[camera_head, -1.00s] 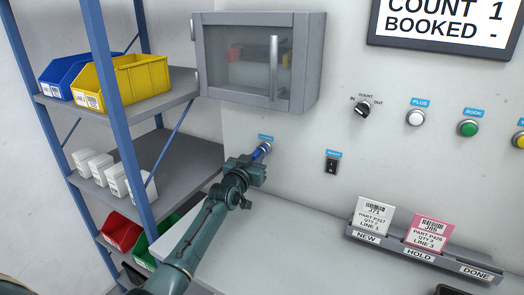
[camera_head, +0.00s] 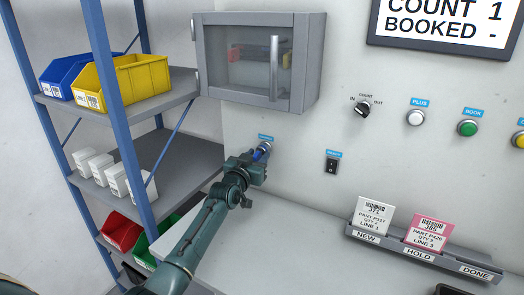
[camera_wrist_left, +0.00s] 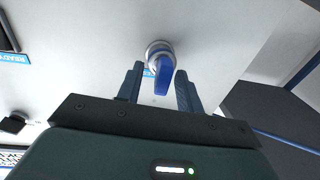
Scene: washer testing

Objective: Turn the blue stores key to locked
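The blue stores key (camera_head: 263,150) sits in a round metal lock on the wall below the cabinet, under a small blue label. In the left wrist view the blue key (camera_wrist_left: 162,75) points down and slightly tilted from its silver collar. My left gripper (camera_head: 259,159) is right at the key. In the left wrist view its two fingers (camera_wrist_left: 159,88) stand apart, one on each side of the key, with a gap showing beside it. The lock's position marks are too small to read. My right gripper is not in view.
A grey cabinet with a glass door (camera_head: 262,60) hangs just above the key. A blue-framed shelf (camera_head: 120,100) with bins stands at the left. A black switch (camera_head: 331,165), a selector knob (camera_head: 363,109) and buttons are to the right. A card rack (camera_head: 420,250) stands below them.

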